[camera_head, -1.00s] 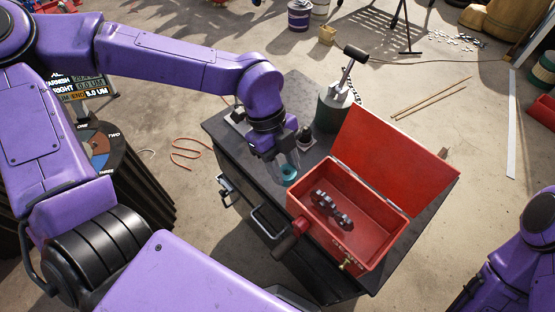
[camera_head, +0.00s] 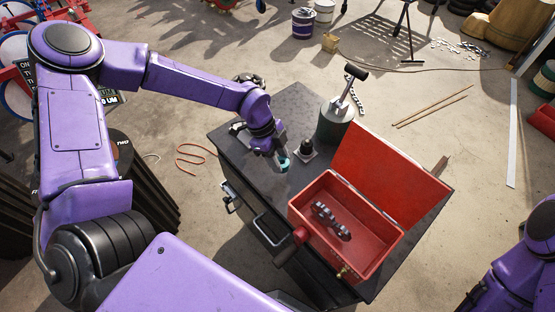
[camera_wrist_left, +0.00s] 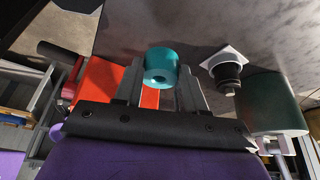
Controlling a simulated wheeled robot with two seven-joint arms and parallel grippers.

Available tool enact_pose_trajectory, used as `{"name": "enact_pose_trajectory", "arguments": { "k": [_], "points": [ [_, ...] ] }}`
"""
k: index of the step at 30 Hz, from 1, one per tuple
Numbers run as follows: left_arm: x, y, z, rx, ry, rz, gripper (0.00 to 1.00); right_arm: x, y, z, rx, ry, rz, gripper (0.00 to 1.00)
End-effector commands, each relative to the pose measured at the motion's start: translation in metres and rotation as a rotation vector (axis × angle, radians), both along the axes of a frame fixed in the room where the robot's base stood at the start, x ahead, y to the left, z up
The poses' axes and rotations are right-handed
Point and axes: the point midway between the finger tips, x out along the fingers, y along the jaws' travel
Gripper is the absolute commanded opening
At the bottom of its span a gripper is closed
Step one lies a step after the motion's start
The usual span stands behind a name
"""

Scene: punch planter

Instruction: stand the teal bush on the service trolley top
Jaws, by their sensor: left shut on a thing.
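The teal bush (camera_head: 284,164) is a short ring with a hole through it. My left gripper (camera_head: 280,157) is shut on it; in the left wrist view the bush (camera_wrist_left: 161,66) sits between the two grey fingers. The gripper holds it over the dark grey service trolley top (camera_head: 292,107), left of a small black fitting (camera_head: 306,148) on a pale square base. I cannot tell whether the bush touches the top. Part of my right arm shows at the lower right of the head view, with its gripper out of sight.
An open red toolbox (camera_head: 318,246) with a dark toothed part inside covers the trolley's near right. A green canister with a lever (camera_head: 333,124) stands at the back. Bare top lies around the bush. The black fitting (camera_wrist_left: 228,80) and canister (camera_wrist_left: 272,104) show in the wrist view.

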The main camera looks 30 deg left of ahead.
Motion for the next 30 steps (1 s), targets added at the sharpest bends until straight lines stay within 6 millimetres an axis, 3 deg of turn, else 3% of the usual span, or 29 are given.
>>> {"name": "enact_pose_trajectory", "arguments": {
  "k": [12,19,20,21,30],
  "points": [
    [0.012,0.009,-0.047,0.0,0.0,-0.001,0.04,0.0,0.0,0.019,0.0,0.0,0.0,0.43],
    [0.012,0.009,-0.049,-0.001,-0.001,0.0,0.04,0.0,0.0,0.017,0.0,0.0,0.0,0.43],
    [0.012,0.009,-0.048,-0.001,-0.001,0.0,0.5,0.0,0.0,0.017,0.0,0.0,0.0,0.43],
    [0.012,0.009,-0.048,-0.001,-0.001,0.0,0.63,0.0,0.0,0.017,0.0,0.0,0.0,0.43],
    [0.012,0.01,-0.047,-0.001,-0.001,0.0,0.65,0.0,0.0,0.017,0.0,0.0,0.0,0.43]
  ]
}}
